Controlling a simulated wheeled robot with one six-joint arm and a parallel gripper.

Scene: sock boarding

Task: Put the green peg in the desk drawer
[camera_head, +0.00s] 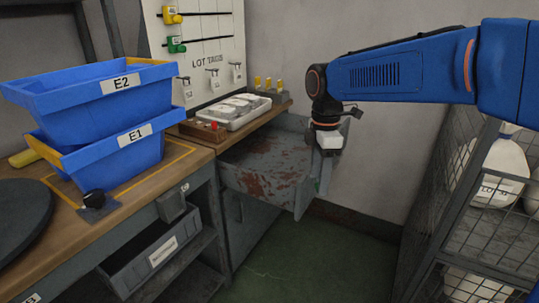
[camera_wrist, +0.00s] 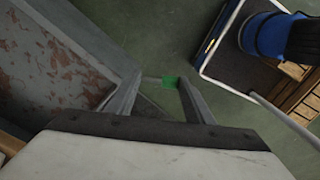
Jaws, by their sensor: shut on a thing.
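My gripper (camera_head: 326,172) points down just beyond the right, front end of the open desk drawer (camera_head: 262,172). The drawer is grey with rust-red patches and looks empty where I see inside. The drawer's front panel (camera_wrist: 105,55) is beside the left finger, and the peg is outside the drawer over the floor. In the head view the peg is not clearly seen.
Blue bins (camera_head: 105,100) stand stacked on the desk at left. A white tray (camera_head: 232,115), a wooden block (camera_head: 203,131) and yellow pegs (camera_head: 268,83) are behind the drawer. A tag board (camera_head: 210,45) is on the wall. A wire cage (camera_head: 480,200) stands at right. Green floor lies clear between.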

